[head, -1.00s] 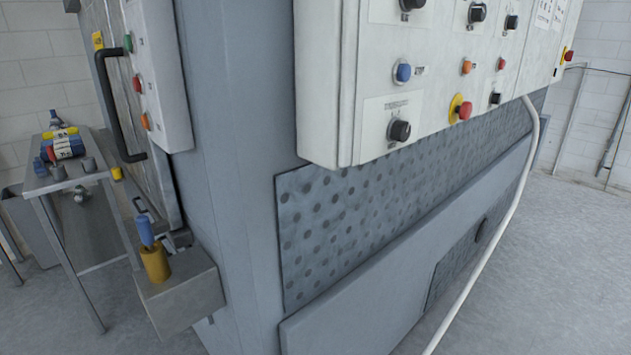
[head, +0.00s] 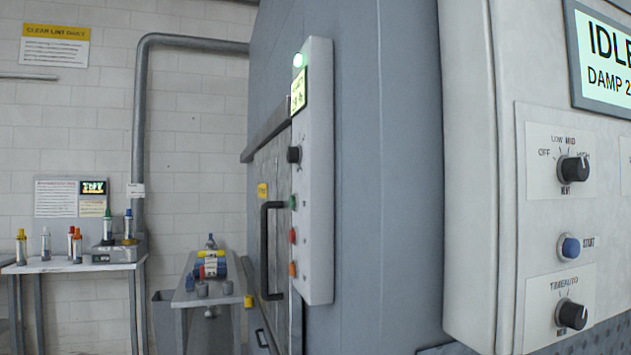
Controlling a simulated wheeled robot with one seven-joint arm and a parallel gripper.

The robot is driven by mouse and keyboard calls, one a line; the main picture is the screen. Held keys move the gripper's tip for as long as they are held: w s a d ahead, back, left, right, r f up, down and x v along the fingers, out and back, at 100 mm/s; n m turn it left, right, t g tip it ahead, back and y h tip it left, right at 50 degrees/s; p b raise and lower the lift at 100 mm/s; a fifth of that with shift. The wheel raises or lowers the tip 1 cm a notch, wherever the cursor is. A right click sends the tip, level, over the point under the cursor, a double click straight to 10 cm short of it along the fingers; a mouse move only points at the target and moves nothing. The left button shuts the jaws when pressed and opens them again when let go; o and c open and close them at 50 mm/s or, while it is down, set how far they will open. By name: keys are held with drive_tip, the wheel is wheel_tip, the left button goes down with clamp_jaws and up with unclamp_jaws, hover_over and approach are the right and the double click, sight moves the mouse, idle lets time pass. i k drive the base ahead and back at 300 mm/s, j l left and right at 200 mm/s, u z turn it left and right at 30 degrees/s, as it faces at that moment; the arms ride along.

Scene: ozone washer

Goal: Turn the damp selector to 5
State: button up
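The white control panel (head: 470,180) at the right carries a display (head: 603,60) whose visible text reads "IDL" and "DAMP 2", cut off by the picture's right edge. Below it is a black knob (head: 573,169) with marks that look like OFF, LOW, MED and HIGH. Lower is a black knob (head: 571,314) with a label that looks like TIME and AUTO. A further black knob (head: 294,154) sits on the narrow door-side panel (head: 319,200). I see no knob clearly labelled damp. My gripper is not in view.
A blue START button (head: 569,247) sits between the two panel knobs. The grey machine body (head: 400,150) fills the middle. A door handle (head: 266,250) sticks out left of it. A metal table (head: 205,295) and a bench (head: 70,266) with bottles stand at the left.

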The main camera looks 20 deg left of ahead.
sight(294, 154)
drive_tip(key=j+u, duration=0.15)
drive_tip(key=j, duration=0.2)
drive_tip(key=i+j+u, duration=0.15)
drive_tip(key=j, duration=0.25)
drive_tip(key=i+j+u, duration=0.15)
drive_tip(key=j, duration=0.2)
drive_tip(key=j+u, duration=0.15)
drive_tip(key=j, duration=0.2)
drive_tip(key=i, duration=0.05)
